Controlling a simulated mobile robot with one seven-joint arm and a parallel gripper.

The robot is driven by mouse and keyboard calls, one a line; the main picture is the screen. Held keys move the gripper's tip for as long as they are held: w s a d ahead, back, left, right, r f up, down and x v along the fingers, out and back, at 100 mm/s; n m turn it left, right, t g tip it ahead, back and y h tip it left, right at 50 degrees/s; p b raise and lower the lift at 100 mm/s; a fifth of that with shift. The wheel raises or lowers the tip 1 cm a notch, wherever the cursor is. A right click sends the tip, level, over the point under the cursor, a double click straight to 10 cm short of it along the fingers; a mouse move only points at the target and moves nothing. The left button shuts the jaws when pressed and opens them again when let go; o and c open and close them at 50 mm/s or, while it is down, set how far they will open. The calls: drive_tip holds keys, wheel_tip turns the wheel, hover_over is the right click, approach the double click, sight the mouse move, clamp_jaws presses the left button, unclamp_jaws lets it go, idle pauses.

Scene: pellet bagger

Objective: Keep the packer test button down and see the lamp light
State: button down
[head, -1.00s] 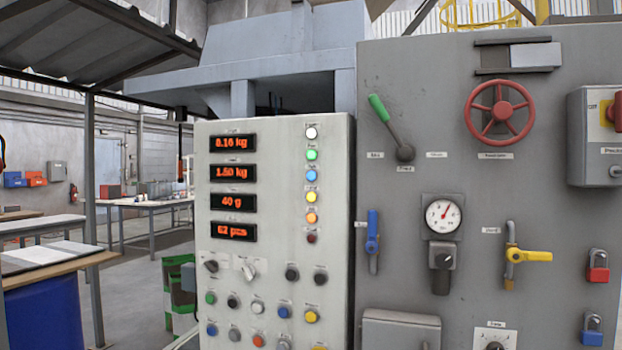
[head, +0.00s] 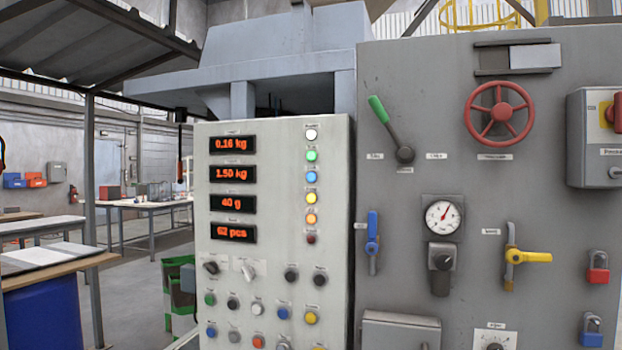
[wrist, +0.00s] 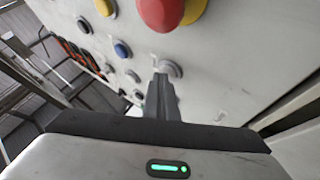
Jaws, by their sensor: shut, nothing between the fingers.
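In the wrist view my gripper (wrist: 162,80) is shut, with its fingertips at a light grey round button (wrist: 171,68) on the pale panel. The fingertips seem to touch it, but I cannot tell whether it is pressed in. In the head view the pale control panel (head: 335,200) has a column of lamps: white (head: 311,134), green (head: 312,155), blue (head: 311,177), yellow (head: 311,198) and orange (head: 311,219) look bright, and the red lamp (head: 311,239) at the bottom is dark. The labels are too small to read. My gripper is outside the head view.
A red mushroom button (wrist: 160,10) on a yellow base sits close by the fingers in the wrist view. Other buttons, such as a blue one (wrist: 122,50), surround them. A grey cabinet (head: 470,200) with a valve wheel and levers stands right of the panel.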

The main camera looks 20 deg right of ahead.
drive_tip(key=shift+s+r+p, duration=0.1)
drive_tip(key=shift+p, duration=0.2)
drive_tip(key=shift+s+a+p, duration=0.55)
drive_tip(key=shift+s+p, duration=0.05)
drive_tip(key=shift+p, duration=0.25)
drive_tip(key=shift+a, duration=0.1)
drive_tip(key=s+a+p, duration=0.1)
drive_tip(key=s+p, duration=0.1)
drive_tip(key=s+a+p, duration=0.1)
drive_tip(key=a+p, duration=0.1)
drive_tip(key=p, duration=0.1)
drive_tip(key=shift+s, duration=0.4)
